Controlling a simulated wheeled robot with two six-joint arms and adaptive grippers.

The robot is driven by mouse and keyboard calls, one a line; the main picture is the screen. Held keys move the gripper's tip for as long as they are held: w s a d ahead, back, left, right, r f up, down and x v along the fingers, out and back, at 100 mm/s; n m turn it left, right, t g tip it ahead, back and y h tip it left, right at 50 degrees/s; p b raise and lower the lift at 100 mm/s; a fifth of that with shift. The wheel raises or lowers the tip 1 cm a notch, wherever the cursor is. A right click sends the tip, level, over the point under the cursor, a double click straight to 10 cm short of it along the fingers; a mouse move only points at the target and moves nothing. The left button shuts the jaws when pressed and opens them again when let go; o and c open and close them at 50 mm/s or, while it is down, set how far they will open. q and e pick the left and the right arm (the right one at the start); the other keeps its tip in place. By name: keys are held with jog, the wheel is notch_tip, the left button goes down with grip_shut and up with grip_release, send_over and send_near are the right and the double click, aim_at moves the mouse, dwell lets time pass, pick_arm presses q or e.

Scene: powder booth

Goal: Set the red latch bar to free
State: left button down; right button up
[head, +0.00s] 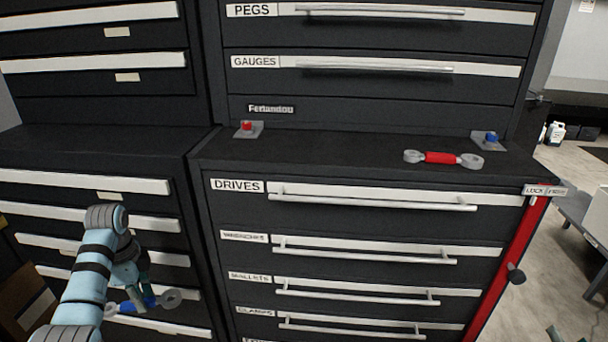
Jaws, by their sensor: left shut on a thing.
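The red latch bar (520,245) runs down the right front edge of the middle cabinet, with a black knob (516,274) on it. Its upper end is under the LOCK side of a small plate (544,190) marked LOCK and FREE. My left gripper (143,299) is low at the left, in front of the left cabinet's drawers and far from the bar. It is shut on a blue-handled tool with grey ring ends (171,298); its jaws partly hide the handle.
A red-handled tool with grey ends (438,158) lies on the cabinet ledge (340,150). A red peg bracket (248,129) and a blue one (490,139) stand at the ledge's back. Drawer handles (375,201) stick out in front. A grey bench (585,215) stands at the right.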

pick_arm(q)
notch_tip(320, 180, up, 4)
jog(key=p, duration=0.3)
jog(key=shift+r+p, duration=0.2)
jog(key=shift+p, duration=0.1)
notch_tip(320, 180, up, 4)
jog(key=p, duration=0.3)
jog(key=shift+f, duration=0.25)
pick_arm(e)
jog(key=s+d+f+m+g+h, duration=0.1)
jog(key=s+d+f+m+g, duration=0.1)
jog(key=s+f+m, duration=0.4)
jog(key=s+d+f+m+g+h, duration=0.1)
jog(key=s+d+f+m+g, duration=0.2)
jog(key=s+f+m+g, duration=0.2)
notch_tip(320, 180, down, 4)
jog(key=shift+s+f+m+g+h, duration=0.25)
jog(key=shift+s+m+g+h, duration=0.05)
jog(key=shift+s+m, duration=0.75)
